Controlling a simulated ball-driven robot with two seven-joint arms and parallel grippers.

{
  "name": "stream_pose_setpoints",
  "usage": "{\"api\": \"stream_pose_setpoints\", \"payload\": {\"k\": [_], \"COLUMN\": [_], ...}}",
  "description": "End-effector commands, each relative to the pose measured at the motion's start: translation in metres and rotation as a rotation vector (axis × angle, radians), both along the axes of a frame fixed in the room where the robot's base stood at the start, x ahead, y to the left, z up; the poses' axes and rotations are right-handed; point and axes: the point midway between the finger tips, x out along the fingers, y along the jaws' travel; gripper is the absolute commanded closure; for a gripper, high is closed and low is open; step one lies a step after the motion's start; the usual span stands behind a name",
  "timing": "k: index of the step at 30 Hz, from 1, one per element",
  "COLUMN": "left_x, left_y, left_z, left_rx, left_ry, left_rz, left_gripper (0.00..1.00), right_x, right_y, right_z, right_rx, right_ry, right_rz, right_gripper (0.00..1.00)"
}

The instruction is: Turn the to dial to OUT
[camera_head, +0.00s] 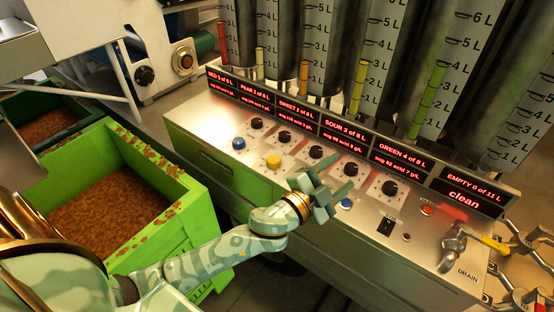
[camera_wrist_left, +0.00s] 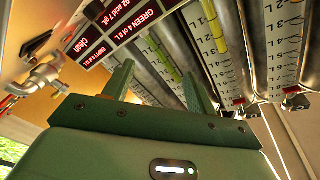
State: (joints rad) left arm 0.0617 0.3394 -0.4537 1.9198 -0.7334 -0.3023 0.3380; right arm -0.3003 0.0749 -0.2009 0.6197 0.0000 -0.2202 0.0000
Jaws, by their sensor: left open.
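A row of several black dials on pale square plates runs along the sloped metal panel (camera_head: 222,120). They include a left dial (camera_head: 256,123), a second dial (camera_head: 283,137), a middle dial (camera_head: 316,152), a fourth dial (camera_head: 351,169) and a right dial (camera_head: 390,187). Their lettering is too small to read, so I cannot tell which is the to dial or where it points. My left gripper (camera_head: 338,178) is open and empty, over the panel near the middle and fourth dials. Its spread fingers also show in the left wrist view (camera_wrist_left: 157,88). My right gripper is out of view.
A blue button (camera_head: 239,143), a yellow button (camera_head: 273,162) and a black switch (camera_head: 386,227) sit on the panel. A drain tap (camera_head: 452,246) juts out at right. Red-lettered displays and tall gauges stand behind. A green crate (camera_head: 187,207) is at left.

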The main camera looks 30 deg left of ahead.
Motion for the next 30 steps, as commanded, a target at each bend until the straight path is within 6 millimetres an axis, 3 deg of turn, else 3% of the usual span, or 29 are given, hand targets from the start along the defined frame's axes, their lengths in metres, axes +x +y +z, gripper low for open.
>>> {"api": "stream_pose_setpoints", "payload": {"k": [3,6,9,11,14,16,18,21,25,30], "left_x": [0.011,0.008,-0.001,-0.002,0.010,0.024,0.035,0.041,0.039,0.037], "left_y": [-0.042,-0.080,-0.103,-0.097,-0.048,0.007,0.066,0.136,0.187,0.201], "left_z": [0.042,0.064,0.062,0.047,0.022,0.016,0.023,0.045,0.069,0.067], "left_rx": [0.043,0.134,0.323,0.479,0.756,0.911,1.009,1.051,1.027,1.006], "left_ry": [-0.162,-0.257,-0.242,-0.147,0.148,0.414,0.674,0.969,1.178,1.244], "left_rz": [-0.240,-0.512,-0.832,-0.997,-1.133,-1.106,-0.998,-0.795,-0.594,-0.525], "left_gripper": [0.43,0.43,0.43,0.43,0.43,0.43,0.43,0.43,0.43,0.43], "right_x": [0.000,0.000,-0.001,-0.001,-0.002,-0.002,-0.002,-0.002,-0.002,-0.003], "right_y": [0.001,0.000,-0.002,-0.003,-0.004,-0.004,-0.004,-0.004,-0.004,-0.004], "right_z": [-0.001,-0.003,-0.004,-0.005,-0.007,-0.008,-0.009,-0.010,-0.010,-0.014], "right_rx": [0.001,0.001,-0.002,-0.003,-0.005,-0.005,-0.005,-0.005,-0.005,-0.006], "right_ry": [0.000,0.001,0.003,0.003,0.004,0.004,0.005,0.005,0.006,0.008], "right_rz": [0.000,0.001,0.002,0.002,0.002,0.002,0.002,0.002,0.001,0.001], "right_gripper": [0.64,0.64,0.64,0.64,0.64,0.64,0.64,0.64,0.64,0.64]}}
